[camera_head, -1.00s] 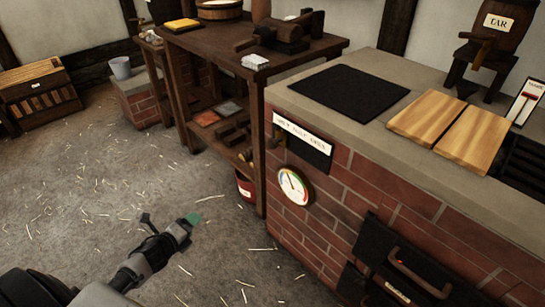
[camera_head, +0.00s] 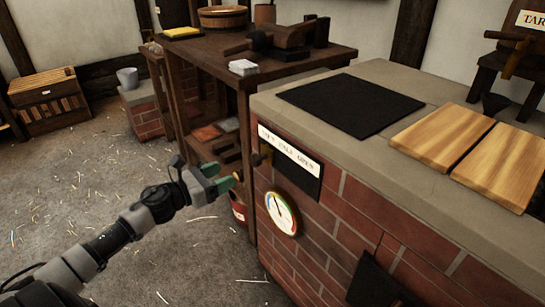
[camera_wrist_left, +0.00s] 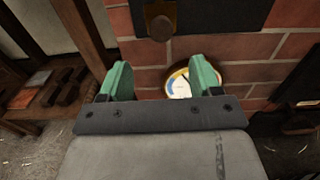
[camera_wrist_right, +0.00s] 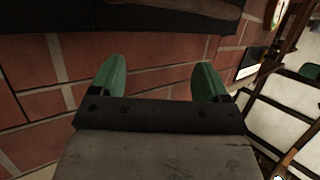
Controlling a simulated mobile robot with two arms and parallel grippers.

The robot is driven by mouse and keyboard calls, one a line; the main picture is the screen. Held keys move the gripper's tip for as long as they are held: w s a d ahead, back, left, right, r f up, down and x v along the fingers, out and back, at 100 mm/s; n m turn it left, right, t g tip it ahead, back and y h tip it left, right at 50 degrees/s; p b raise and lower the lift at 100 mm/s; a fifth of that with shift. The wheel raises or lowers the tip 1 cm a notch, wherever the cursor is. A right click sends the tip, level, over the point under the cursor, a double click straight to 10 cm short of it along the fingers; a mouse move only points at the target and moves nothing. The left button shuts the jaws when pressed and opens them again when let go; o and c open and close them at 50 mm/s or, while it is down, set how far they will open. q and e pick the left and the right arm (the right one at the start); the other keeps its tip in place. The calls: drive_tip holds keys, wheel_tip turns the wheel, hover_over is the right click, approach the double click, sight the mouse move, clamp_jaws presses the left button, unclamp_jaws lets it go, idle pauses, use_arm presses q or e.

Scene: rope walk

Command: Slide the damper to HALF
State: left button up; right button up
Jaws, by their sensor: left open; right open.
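The damper is a dark plate (camera_head: 294,177) on the brick stove front, under a white label strip (camera_head: 290,150) whose blurred words seem to read SHUT, HALF, OPEN. Its small dark knob (camera_head: 257,159) is at the left end, below the first word. In the left wrist view the knob (camera_wrist_left: 160,26) shows beyond the fingers, slightly above the gap between them. My left gripper (camera_head: 224,182) is open and empty, left of the knob and a little lower, apart from it. My right gripper (camera_wrist_right: 160,80) is open and empty, facing brick; it is outside the head view.
A round gauge (camera_head: 281,213) sits on the bricks just below the damper. A black mat (camera_head: 350,104) and wooden boards (camera_head: 442,137) lie on the stove top. The straw-strewn floor at left is open.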

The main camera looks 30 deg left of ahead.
sight(253, 160)
drive_tip(key=shift+w+d+r, duration=0.15)
drive_tip(key=shift+w+r, duration=0.05)
drive_tip(key=shift+w, duration=0.2)
drive_tip(key=shift+r+t, duration=0.15)
drive_tip(key=shift+t, duration=0.15)
use_arm(q)
drive_tip(key=x, duration=1.1)
drive_tip(key=shift+w+d+r+b, duration=0.1)
drive_tip(key=shift+d+r+b, duration=0.1)
drive_tip(key=shift+b, duration=0.1)
use_arm(e)
drive_tip(key=shift+w+a+r+t+y, duration=0.15)
drive_tip(key=shift+a+r+t+y, duration=0.15)
drive_tip(key=shift+r+t, duration=0.35)
